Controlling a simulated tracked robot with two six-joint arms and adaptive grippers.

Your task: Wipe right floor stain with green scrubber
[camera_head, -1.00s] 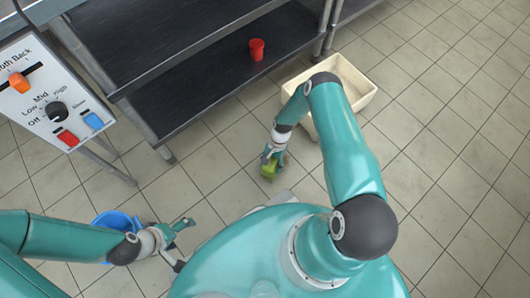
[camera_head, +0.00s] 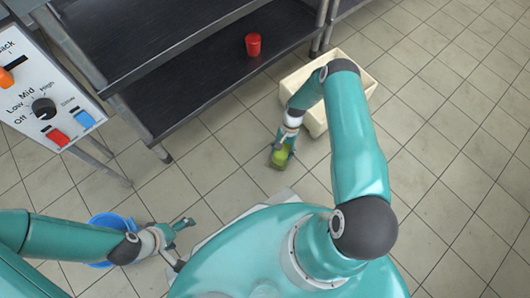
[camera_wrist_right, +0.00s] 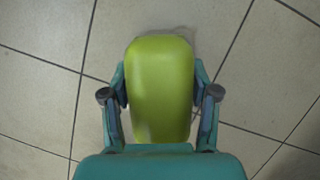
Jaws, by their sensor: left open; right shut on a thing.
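In the right wrist view the scrubber (camera_wrist_right: 160,88) is a yellow-green block gripped at both sides by the fingers. Whether it touches the floor I cannot tell. A faint dark patch shows on the tiles beside the scrubber's far end in the wrist view; I cannot tell whether it is the stain or a shadow. My left gripper (camera_head: 184,244) is open and empty, right of a blue bucket.
The blue bucket (camera_head: 112,224) stands partly behind my left arm. A cream bin (camera_head: 361,82) stands beyond my right arm. A red cup (camera_head: 253,45) sits on the dark lower shelf (camera_head: 190,90). A control panel (camera_head: 45,90) is at far left. Floor at the right is clear.

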